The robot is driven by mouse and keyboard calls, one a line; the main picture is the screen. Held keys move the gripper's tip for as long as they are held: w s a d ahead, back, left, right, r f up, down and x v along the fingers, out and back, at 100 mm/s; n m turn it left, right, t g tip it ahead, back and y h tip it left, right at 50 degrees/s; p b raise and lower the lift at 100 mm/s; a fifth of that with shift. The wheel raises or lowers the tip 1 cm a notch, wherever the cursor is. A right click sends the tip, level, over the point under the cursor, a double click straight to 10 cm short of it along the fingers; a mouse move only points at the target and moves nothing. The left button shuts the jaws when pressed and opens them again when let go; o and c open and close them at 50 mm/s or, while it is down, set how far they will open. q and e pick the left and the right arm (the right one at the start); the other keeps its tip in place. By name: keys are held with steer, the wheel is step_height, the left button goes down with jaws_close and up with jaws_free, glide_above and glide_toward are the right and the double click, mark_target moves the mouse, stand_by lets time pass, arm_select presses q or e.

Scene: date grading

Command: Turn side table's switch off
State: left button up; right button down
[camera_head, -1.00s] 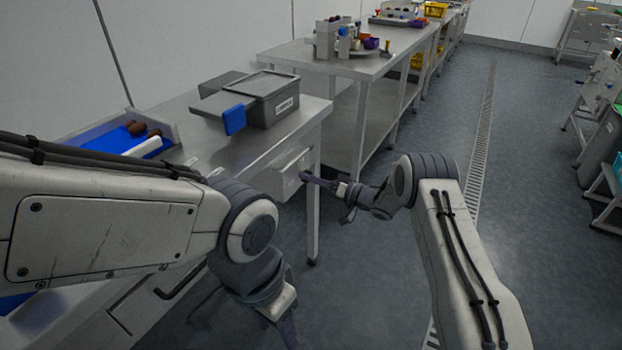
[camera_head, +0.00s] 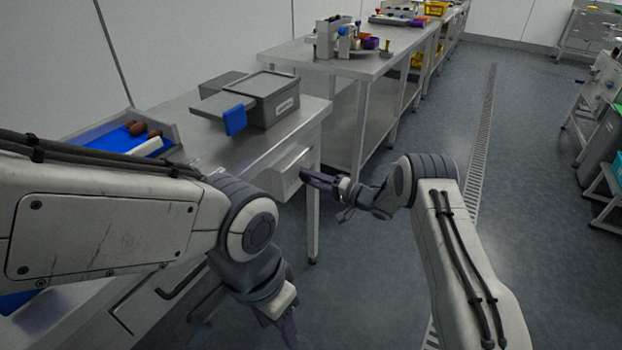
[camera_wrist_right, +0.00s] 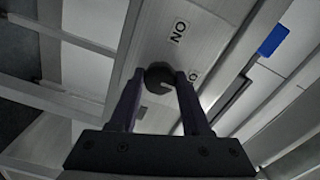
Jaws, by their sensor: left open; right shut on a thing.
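The side table (camera_head: 228,152) stands at the left in the head view, with a pale switch box (camera_head: 289,170) under its right end. In the right wrist view the box face (camera_wrist_right: 150,40) carries an "ON" label (camera_wrist_right: 179,32) and a second label (camera_wrist_right: 193,75), partly hidden by a finger. My right gripper (camera_head: 304,179) is at the box. It is shut on the dark round switch knob (camera_wrist_right: 160,75), one finger on each side. The knob's setting is unclear. My left gripper (camera_head: 288,330) is open and low at the bottom of the head view, apart from the switch.
A lidded grey box (camera_head: 265,98) and a blue-ended grey piece (camera_head: 235,120) are on the tabletop. A blue-lined tray (camera_head: 110,138) holds brown items. A longer bench (camera_head: 350,66) stands behind. The floor (camera_head: 420,130) right of the tables is open.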

steer(key=shift+d, duration=0.1)
steer(key=shift+c, duration=1.8)
jaws_free()
steer(key=v, duration=1)
steer(key=shift+s+d, duration=0.15)
steer(key=shift+s, duration=0.05)
